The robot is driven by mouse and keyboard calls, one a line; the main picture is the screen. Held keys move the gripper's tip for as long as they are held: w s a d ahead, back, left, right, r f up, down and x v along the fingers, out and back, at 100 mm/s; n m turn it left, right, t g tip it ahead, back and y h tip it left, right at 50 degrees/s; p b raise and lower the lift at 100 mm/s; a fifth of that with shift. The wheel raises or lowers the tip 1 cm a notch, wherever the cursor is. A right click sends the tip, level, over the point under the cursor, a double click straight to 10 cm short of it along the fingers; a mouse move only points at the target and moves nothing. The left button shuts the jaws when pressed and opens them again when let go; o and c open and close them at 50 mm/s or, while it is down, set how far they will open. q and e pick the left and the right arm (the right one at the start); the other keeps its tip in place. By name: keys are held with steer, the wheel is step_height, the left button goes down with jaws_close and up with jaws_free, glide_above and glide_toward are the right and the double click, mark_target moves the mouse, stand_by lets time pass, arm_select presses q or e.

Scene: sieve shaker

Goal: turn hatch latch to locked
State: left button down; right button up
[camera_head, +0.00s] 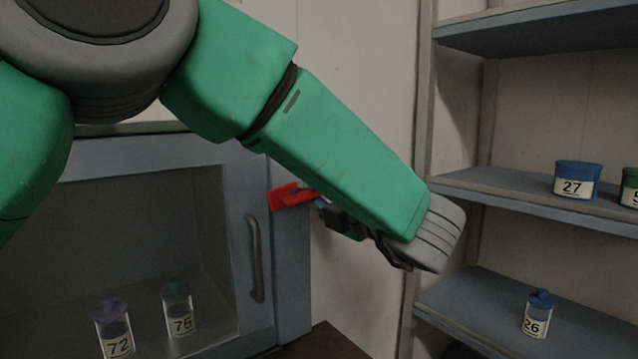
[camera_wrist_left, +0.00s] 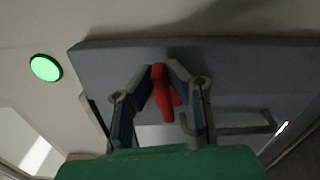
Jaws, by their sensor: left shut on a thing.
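The red hatch latch (camera_head: 292,196) sits on the right frame of the grey-blue hatch cabinet (camera_head: 290,250) in the head view. It also shows in the left wrist view (camera_wrist_left: 162,97), between my fingers. My left gripper (camera_head: 318,205) reaches it from the right, and my green forearm comes across from the upper left. In the left wrist view the two fingers of my left gripper (camera_wrist_left: 160,80) are closed on the latch from both sides. In the head view the fingers are partly hidden behind my wrist. My right gripper is not in view.
The cabinet's handle (camera_head: 255,258) is below left of the latch. Jars 72 (camera_head: 115,335) and 76 (camera_head: 178,310) stand behind the window. Shelves at right hold container 27 (camera_head: 577,180) and jar 26 (camera_head: 538,315). A round green light (camera_wrist_left: 45,68) shows in the wrist view.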

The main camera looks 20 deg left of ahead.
arm_select(q)
steer(key=shift+a+f+m+p, duration=0.1)
steer(key=shift+f+m+p, duration=0.4)
steer(key=shift+m, duration=0.5)
steer(key=c, duration=1.6)
jaws_free()
steer(key=shift+w+a+r, duration=0.1)
steer(key=shift+a, duration=0.25)
step_height(320, 180, up, 10)
steer(key=shift+d+f, duration=0.1)
steer(key=shift+f, duration=0.1)
steer(key=shift+r, duration=0.15)
steer(key=shift+w+a, duration=0.15)
steer(key=shift+a, duration=0.15)
